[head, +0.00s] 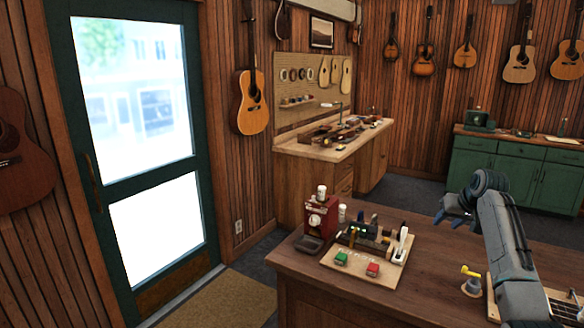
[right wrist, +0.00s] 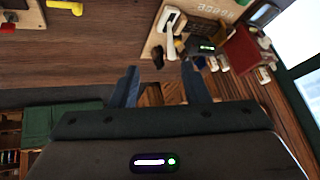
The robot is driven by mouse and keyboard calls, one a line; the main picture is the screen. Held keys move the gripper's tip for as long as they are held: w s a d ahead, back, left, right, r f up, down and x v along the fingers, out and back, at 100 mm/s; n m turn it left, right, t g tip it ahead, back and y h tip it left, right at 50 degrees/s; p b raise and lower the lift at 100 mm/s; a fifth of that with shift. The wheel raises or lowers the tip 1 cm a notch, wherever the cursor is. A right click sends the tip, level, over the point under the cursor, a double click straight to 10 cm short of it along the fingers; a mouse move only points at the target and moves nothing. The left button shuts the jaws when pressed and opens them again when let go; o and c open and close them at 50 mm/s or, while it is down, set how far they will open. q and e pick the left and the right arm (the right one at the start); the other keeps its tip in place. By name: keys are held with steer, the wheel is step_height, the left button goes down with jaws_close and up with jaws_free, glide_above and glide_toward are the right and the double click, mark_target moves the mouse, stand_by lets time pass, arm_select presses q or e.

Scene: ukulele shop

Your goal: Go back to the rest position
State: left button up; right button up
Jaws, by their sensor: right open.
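My right gripper (head: 449,217) is raised above the far right part of the dark wooden counter (head: 440,262) in the head view. Its arm comes in from the lower right. In the right wrist view its two fingers (right wrist: 159,82) stand apart with nothing between them. It is open and empty, clear of the objects on the counter. My left gripper is not in view.
A yellow-handled item (head: 471,284) is near my right arm. A glass door (head: 135,130) is at left.

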steer(key=s+a+f+n+g+h, duration=0.1)
steer(key=s+a+f, duration=0.5)
steer(key=s+f, duration=0.6)
steer(key=s+a+f+n+g, duration=0.1)
steer(key=s+a+f, duration=0.4)
steer(key=s+f, duration=0.65)
steer(key=s+a+f+g, duration=0.15)
steer(key=s+a, duration=0.25)
steer(key=s, duration=1.2)
steer(key=s+a+f+t, duration=0.1)
steer(key=s+a+f, duration=0.15)
steer(key=s, duration=1.35)
step_height(320, 180, down, 36)
steer(key=d+g+h+b, duration=0.1)
steer(key=d+g+b, duration=0.1)
steer(key=b, duration=0.4)
arm_select(q)
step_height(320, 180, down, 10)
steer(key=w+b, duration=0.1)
steer(key=b, duration=0.3)
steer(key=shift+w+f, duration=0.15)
arm_select(e)
steer(key=s+f, duration=0.9)
steer(key=f, duration=0.2)
steer(key=s+d+f+g, duration=0.1)
steer(key=s+f, duration=0.8)
steer(key=f, duration=0.3)
steer(key=shift+s+d, duration=0.25)
steer(key=shift+s, duration=0.05)
